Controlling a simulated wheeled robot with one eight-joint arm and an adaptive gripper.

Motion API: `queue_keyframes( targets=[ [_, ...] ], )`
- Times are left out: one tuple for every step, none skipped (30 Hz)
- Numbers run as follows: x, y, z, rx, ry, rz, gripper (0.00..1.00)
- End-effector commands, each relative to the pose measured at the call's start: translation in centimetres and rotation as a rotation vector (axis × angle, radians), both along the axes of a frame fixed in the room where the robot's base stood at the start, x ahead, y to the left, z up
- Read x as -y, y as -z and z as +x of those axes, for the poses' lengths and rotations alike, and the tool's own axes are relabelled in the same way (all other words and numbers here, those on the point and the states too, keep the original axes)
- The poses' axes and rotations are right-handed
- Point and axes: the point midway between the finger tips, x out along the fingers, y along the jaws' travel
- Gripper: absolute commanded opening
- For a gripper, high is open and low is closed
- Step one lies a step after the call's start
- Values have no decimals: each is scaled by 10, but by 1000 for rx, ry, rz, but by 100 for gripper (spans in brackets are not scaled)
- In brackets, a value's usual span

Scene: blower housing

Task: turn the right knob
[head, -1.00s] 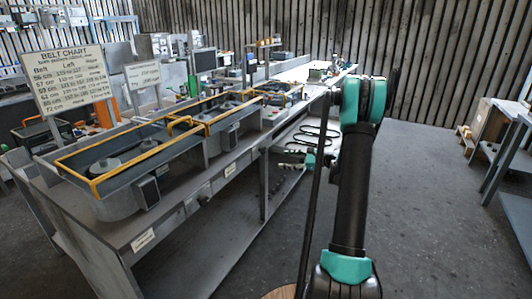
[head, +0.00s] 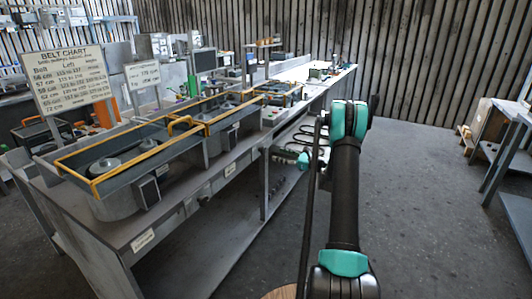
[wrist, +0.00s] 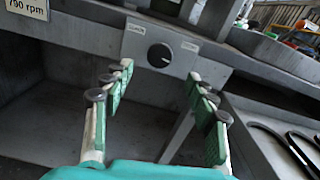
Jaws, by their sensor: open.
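In the wrist view a round black knob (wrist: 160,55) with a pale pointer mark sits on a light grey control plate (wrist: 140,38) with small labels. It is the only knob showing clearly, and I cannot tell from this view alone which of the knobs it is. My gripper (wrist: 160,74) is open and empty. Its two green-padded fingers stand apart, left and right of the knob in the picture, with the tips below it. The knob appears beyond the fingertips, with no contact visible. In the head view the knob is too small to make out.
A label reading 790 rpm (wrist: 27,8) is at the wrist view's upper left. Black belts (wrist: 290,145) lie at its lower right. In the head view, yellow-edged housings (head: 120,160) stand along the bench beside a belt chart (head: 67,80). The floor (head: 430,200) to the right is clear.

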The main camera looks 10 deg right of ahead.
Motion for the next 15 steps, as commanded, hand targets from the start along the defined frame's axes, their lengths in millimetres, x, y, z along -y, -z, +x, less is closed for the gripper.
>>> queue_keyframes(
  targets=[
    [-10,0,6,0,-3,0,57],
    [-15,0,10,0,-3,0,57],
    [-21,0,14,0,-3,0,57],
    [-26,0,18,0,-2,0,57],
    [-31,0,21,0,-3,0,57],
    [-36,0,25,0,-3,0,57],
    [-40,0,29,0,-2,0,57],
    [-44,0,31,0,-2,0,57],
    [-49,0,35,1,-2,-1,57],
    [-52,0,37,1,-2,-1,57],
    [-55,0,40,1,-2,-1,57],
    [-58,0,42,1,-1,-1,57],
    [-61,0,44,1,-1,-1,57],
    [-63,0,46,1,-1,-1,57],
    [-65,0,47,1,-1,-1,57]
  ],
)
